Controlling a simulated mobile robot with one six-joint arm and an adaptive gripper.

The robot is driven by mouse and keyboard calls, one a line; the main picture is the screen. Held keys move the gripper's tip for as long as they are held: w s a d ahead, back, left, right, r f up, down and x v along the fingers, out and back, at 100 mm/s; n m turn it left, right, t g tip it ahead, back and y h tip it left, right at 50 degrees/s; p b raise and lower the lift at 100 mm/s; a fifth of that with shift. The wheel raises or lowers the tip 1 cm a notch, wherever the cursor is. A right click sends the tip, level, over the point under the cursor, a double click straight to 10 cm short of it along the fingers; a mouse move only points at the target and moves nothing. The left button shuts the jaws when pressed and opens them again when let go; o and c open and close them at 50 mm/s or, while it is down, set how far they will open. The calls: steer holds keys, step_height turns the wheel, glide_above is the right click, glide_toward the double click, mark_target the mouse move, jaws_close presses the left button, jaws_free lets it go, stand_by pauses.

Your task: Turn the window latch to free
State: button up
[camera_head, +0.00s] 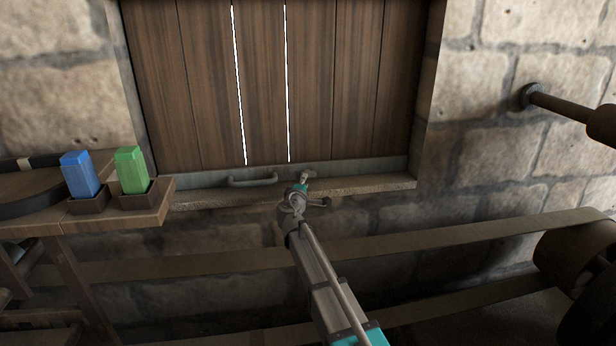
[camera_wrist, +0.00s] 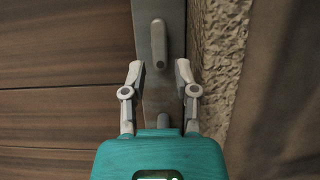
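The window latch (camera_wrist: 158,45) is a grey lever on the metal strip (camera_wrist: 172,20) along the shutter's lower edge, seen in the wrist view. It lies lengthwise along the strip, just beyond my fingertips. My gripper (camera_wrist: 159,74) is open, one finger on each side of the strip, with nothing held. The latch's near end lies close to the gap between the tips; I cannot tell whether they touch it. In the head view my gripper (camera_head: 307,175) is small at the window's lower edge, and I cannot make out the latch apart from it.
A wooden plank shutter (camera_head: 260,90) fills the window, with a grey bar handle (camera_head: 252,180) left of my gripper. A stone sill (camera_head: 375,184) runs below. A wooden stand (camera_head: 120,215) at left holds a blue block (camera_head: 80,174) and a green block (camera_head: 131,169). Wide belts (camera_head: 450,236) cross below.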

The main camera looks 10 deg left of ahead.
mark_target(308, 173)
steer(key=shift+w+d, duration=0.15)
steer(key=shift+w, duration=1.1)
steer(key=shift+w+d, duration=0.1)
steer(key=shift+w, duration=1.15)
jaws_close()
steer(key=shift+a, duration=0.2)
steer(key=shift+d, duration=0.15)
